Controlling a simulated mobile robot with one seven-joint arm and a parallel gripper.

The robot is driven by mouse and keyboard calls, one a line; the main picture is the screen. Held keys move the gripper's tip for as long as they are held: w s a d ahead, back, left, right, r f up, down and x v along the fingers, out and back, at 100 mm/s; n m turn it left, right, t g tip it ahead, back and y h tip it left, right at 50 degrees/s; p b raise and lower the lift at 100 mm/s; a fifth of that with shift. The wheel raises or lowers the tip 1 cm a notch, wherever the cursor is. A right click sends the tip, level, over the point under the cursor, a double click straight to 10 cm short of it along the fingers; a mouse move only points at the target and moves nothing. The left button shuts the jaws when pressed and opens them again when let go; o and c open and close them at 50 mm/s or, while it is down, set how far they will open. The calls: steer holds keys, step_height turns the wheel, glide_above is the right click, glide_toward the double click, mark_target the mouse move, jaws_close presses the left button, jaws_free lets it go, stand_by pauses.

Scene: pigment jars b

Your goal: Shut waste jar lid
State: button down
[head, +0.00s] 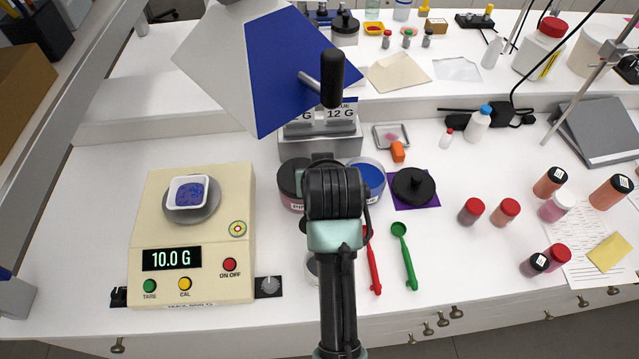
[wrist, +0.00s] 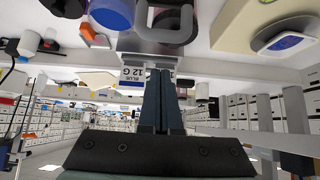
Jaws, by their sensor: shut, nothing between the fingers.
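I cannot tell for sure which jar is the waste jar. In the head view a dark-topped jar (head: 290,184) with a partly covered label stands just left of my gripper. A jar with blue contents (head: 368,178) stands open just right of it, and shows in the wrist view (wrist: 112,12). A black knobbed lid (head: 414,187) lies on a purple square right of that. Another jar (head: 312,272) is mostly hidden by my arm. My gripper (wrist: 160,75) is shut and empty, before the metal stand labelled 12 G (head: 340,114). Its fingertips are hidden in the head view.
A scale (head: 195,265) reading 10.0 G holds a weighing boat (head: 188,192) of blue powder at left. Red (head: 373,270) and green (head: 404,255) scoops lie right of my arm. Several red-capped jars (head: 471,211) stand further right. A tilted blue-and-white panel (head: 290,65) rises behind.

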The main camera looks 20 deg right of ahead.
steer(key=f+p, duration=0.1)
steer(key=s+f+p, duration=0.1)
steer(key=f+p, duration=0.1)
steer(key=shift+s+a, duration=0.15)
steer(key=shift+a, duration=0.05)
steer(key=shift+f, duration=0.1)
stand_by(0.6)
